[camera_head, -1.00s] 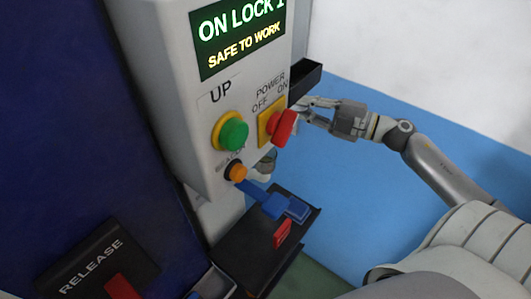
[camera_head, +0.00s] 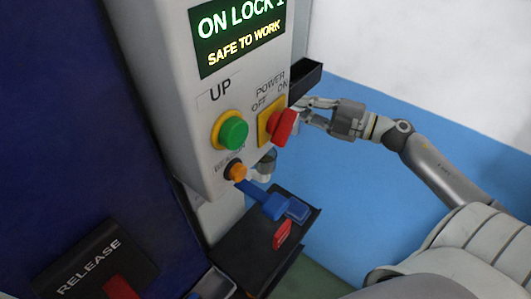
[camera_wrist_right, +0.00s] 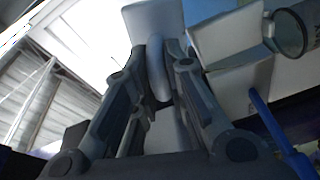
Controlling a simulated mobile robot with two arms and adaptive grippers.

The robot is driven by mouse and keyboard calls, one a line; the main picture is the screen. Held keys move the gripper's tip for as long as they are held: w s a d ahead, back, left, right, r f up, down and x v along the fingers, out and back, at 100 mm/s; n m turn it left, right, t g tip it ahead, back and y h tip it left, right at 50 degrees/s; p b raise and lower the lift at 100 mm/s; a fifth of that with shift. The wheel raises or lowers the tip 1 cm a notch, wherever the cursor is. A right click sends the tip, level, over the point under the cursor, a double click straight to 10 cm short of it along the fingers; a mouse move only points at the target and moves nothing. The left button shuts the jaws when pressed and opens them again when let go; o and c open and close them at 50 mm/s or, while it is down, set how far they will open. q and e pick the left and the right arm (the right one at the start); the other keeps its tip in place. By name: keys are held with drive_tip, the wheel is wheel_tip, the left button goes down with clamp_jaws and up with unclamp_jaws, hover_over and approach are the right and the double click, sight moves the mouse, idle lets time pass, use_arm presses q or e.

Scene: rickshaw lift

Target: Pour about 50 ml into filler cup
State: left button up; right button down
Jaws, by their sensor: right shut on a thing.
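My right gripper (camera_head: 314,110) is beside the right side of the grey control box, close to the red power switch. In the right wrist view its fingers (camera_wrist_right: 158,68) close on a pale grey rounded thing (camera_wrist_right: 157,82). I cannot tell what that thing is; in the head view it is mostly hidden. A small clear, round cup (camera_head: 265,166) shows under the box's lower right edge, partly hidden; it may be the filler cup. A round glassy thing (camera_wrist_right: 291,34) at the upper right of the wrist view may be the same cup. I cannot see its level. My left gripper is not in view.
The grey control box (camera_head: 190,125) carries a green button (camera_head: 233,133), an orange button (camera_head: 237,171) and a red power switch (camera_head: 282,127). A black tray (camera_head: 252,250) below holds a blue-handled tool (camera_head: 270,204) and a red piece (camera_head: 282,235). A black bin (camera_head: 306,77) is behind.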

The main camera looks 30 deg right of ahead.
drive_tip(key=shift+w+d, duration=0.15)
drive_tip(key=shift+w, duration=0.05)
drive_tip(key=shift+w+d, duration=0.1)
drive_tip(key=shift+f+n, duration=0.2)
drive_tip(key=shift+n, duration=0.2)
idle(0.3)
drive_tip(key=m+p, duration=0.2)
drive_tip(key=p, duration=0.1)
drive_tip(key=r+m+p, duration=0.1)
drive_tip(key=shift+w+d+m, duration=0.25)
drive_tip(key=shift+m, duration=0.05)
drive_tip(key=shift+f+p, duration=0.1)
drive_tip(key=shift+p, duration=0.2)
drive_tip(key=shift+f, duration=0.25)
